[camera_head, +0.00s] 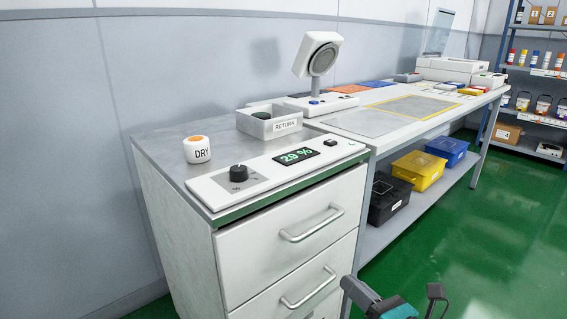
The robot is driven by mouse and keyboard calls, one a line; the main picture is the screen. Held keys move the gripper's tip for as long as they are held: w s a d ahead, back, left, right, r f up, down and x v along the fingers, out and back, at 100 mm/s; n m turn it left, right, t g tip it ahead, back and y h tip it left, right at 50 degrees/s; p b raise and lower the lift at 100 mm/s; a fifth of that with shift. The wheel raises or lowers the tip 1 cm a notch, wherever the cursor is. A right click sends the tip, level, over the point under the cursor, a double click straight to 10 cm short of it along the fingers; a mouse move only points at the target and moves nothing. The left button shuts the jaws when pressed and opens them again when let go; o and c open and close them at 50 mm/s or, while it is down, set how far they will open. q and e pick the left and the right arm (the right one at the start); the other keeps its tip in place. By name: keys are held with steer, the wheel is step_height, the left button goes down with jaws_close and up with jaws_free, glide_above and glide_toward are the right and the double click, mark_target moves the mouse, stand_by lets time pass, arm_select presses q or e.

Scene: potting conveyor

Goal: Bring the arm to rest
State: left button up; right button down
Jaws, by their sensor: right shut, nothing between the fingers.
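My right gripper (434,291) shows only in part at the bottom edge of the head view, with dark grey and teal parts. It is in front of the white drawer cabinet, over the green floor, and apart from everything around it. It is shut and holds nothing. The rest of that arm is cut off by the frame edge. My left gripper is not in view.
The cabinet (270,230) carries a DRY container (197,149), a RETURN tray (285,125) and a dial panel reading 29 %. A workbench (345,120) holds a round-headed device (318,56). Bins stand below it. Shelves stand at right. Green floor (480,230) is clear.

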steer(key=s+a+f+m+g+h, duration=0.1)
steer(key=s+f+m+g+h, duration=0.4)
steer(key=m, duration=1.3)
steer(key=s+a+f+m+h, duration=0.1)
steer(key=s+f+m, duration=0.7)
steer(key=m, duration=0.9)
arm_select(q)
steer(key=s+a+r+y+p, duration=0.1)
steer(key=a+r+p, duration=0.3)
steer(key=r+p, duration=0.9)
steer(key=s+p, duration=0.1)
steer(key=p, duration=0.6)
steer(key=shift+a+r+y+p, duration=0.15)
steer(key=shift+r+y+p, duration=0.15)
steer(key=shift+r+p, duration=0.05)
arm_select(e)
steer(key=s+d+r+h, duration=0.1)
steer(key=d+r, duration=0.1)
steer(key=r, duration=0.6)
steer(key=s+d+r, duration=0.2)
steer(key=r, duration=0.5)
steer(key=shift+s+d+r+h, duration=0.2)
steer(key=shift+r+h, duration=0.2)
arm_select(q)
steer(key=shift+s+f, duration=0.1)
arm_select(e)
steer(key=shift+f, duration=0.1)
steer(key=c, duration=1.9)
jaws_free()
